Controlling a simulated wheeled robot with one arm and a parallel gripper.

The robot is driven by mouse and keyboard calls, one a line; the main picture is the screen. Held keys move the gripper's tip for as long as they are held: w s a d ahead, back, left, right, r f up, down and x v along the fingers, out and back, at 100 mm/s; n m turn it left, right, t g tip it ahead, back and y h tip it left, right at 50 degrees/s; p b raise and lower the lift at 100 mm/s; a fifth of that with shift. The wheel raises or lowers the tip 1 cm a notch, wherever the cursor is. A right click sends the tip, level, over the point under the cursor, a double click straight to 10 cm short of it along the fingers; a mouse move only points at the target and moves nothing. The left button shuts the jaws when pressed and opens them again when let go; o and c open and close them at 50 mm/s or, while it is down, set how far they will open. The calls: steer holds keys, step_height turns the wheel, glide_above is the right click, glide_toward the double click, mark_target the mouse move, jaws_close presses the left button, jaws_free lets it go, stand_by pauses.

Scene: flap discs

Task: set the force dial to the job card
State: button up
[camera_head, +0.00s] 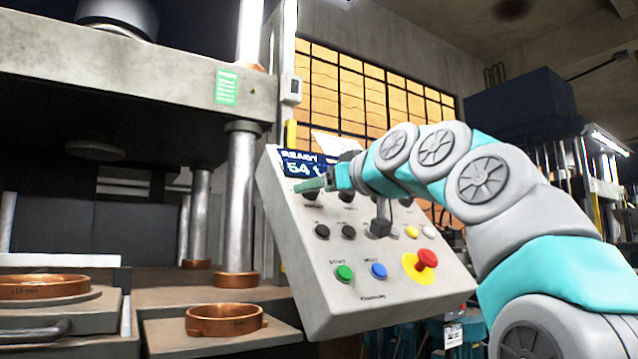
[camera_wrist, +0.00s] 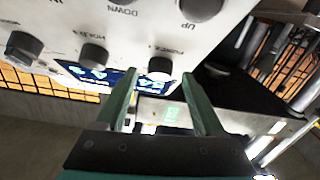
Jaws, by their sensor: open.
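The control panel (camera_head: 350,270) is tilted, and its screen (camera_head: 300,168) reads READY and what looks like 54 t. The screen shows upside down in the wrist view (camera_wrist: 92,79). In the head view my gripper (camera_head: 310,185) partly hides the dial. A white sheet (camera_head: 335,143) behind the panel top may be the job card; it is unreadable.
Other dark knobs (camera_wrist: 95,55) stand in a row beside the dial. Below are a green button (camera_head: 344,272), a blue button (camera_head: 379,270) and a red mushroom button (camera_head: 427,258). The press column (camera_head: 237,205) and copper rings (camera_head: 226,319) are at left.

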steer(key=shift+w+a, duration=0.15)
steer(key=shift+w, duration=0.1)
steer(key=shift+c, duration=0.2)
jaws_close()
stand_by(0.3)
